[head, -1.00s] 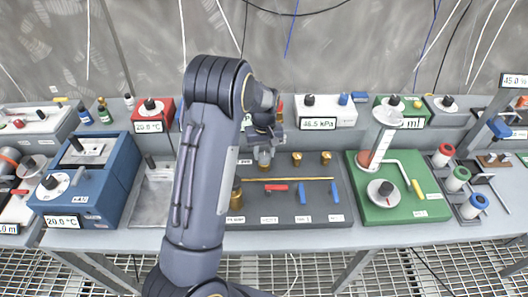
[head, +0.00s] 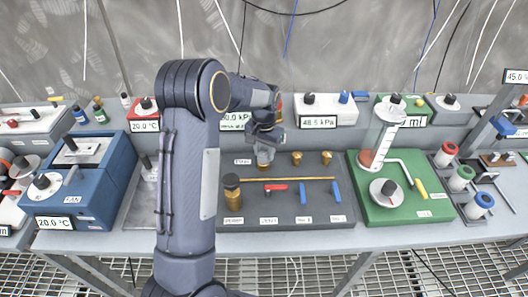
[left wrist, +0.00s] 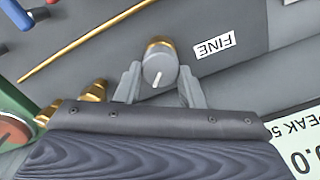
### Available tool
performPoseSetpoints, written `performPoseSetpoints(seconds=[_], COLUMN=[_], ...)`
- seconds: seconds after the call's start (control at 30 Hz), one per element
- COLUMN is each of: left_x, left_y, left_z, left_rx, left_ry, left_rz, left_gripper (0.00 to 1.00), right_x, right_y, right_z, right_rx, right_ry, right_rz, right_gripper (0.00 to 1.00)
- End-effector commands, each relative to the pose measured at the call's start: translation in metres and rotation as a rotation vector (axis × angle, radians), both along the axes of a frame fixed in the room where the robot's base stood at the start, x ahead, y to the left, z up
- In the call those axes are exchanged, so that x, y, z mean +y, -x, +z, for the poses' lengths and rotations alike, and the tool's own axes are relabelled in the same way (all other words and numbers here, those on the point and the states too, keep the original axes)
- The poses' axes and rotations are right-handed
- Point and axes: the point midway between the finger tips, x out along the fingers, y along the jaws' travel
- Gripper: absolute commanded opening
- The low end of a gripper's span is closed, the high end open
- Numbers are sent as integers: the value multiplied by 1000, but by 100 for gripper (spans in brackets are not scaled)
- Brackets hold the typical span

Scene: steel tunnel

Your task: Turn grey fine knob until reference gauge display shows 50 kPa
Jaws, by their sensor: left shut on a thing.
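The grey fine knob (left wrist: 159,68), with a white pointer line and a brass base, stands beside the FINE label (left wrist: 215,46) on the dark panel (head: 300,215). My left gripper (left wrist: 158,80) is shut on it, one finger on each side. In the head view the knob (head: 264,158) shows below my left gripper (head: 265,148). A display (head: 318,121) behind the panel reads about 48.5 kPa. Another display (head: 233,121), partly hidden by my arm, ends in 0.0 kPa; it also shows cut off in the left wrist view (left wrist: 300,150), with a PEAK line. My right gripper is not in view.
The panel carries brass fittings (head: 297,158), a brass rod, a red lever (head: 275,187), blue levers (head: 307,192) and a dark-topped brass knob (head: 232,190). A green unit (head: 435,206) with a cylinder stands right; a blue bath (head: 90,190) stands left.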

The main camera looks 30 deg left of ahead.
Motion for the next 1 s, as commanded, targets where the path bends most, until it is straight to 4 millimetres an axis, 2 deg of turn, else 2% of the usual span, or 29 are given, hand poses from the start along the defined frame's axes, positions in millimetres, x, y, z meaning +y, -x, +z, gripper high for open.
performPoseSetpoints(seconds=[0.23,0.7,0.73,0.87,1.0], left_x=[-1,-1,-1,-1,-1], left_y=[1,1,1,1,0], left_z=[-1,-1,-1,0,0], left_rx=[3,4,4,3,2], left_ry=[0,0,0,0,0], left_rz=[-68,-80,-80,-80,-80], left_gripper=[12,12,38,55,57], right_x=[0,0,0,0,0], right_y=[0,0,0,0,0], right_z=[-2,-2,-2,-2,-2], right_rx=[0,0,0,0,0], right_ry=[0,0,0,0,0], right_rz=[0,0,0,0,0], right_gripper=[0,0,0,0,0])
